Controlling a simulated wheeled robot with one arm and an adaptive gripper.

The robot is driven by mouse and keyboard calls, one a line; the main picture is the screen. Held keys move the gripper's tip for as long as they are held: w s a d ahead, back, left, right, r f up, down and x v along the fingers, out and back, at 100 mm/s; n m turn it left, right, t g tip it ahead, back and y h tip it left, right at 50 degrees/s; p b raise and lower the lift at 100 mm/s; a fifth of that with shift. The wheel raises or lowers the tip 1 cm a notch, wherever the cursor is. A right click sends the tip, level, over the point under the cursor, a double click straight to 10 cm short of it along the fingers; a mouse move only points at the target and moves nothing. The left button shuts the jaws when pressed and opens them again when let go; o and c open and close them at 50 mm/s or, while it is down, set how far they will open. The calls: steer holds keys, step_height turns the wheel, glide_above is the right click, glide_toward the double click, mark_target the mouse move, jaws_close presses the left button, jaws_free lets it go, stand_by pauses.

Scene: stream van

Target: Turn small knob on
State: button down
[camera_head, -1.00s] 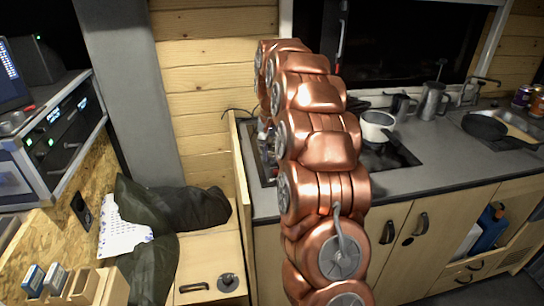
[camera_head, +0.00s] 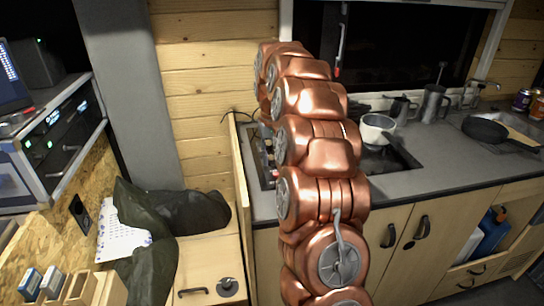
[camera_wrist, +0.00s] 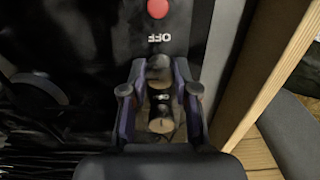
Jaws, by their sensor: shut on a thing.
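In the wrist view a dark round knob (camera_wrist: 159,70) stands on a black panel, between the tips of my gripper (camera_wrist: 159,78). The two blue-grey fingers are closed in on its left and right sides. A second dark knob (camera_wrist: 162,118) with a light top edge lies nearer the palm, also between the fingers and apart from the first. Which one is the small knob is hard to tell. In the head view my copper arm hides most of my gripper and the knobs, over the left end of the stove.
A red button (camera_wrist: 157,8) with an upside-down OFF label lies beyond the knobs. A wooden edge board (camera_wrist: 268,70) runs close on the right in the wrist view. In the head view a white pot (camera_head: 376,129) stands on the stove, and a black pan (camera_head: 484,129) lies farther right.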

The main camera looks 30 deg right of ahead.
mark_target(272, 157)
steer(key=c, duration=0.9)
jaws_free()
steer(key=shift+r, duration=0.1)
step_height(272, 157, up, 7)
steer(key=shift+f, duration=0.2)
steer(key=shift+r, duration=0.35)
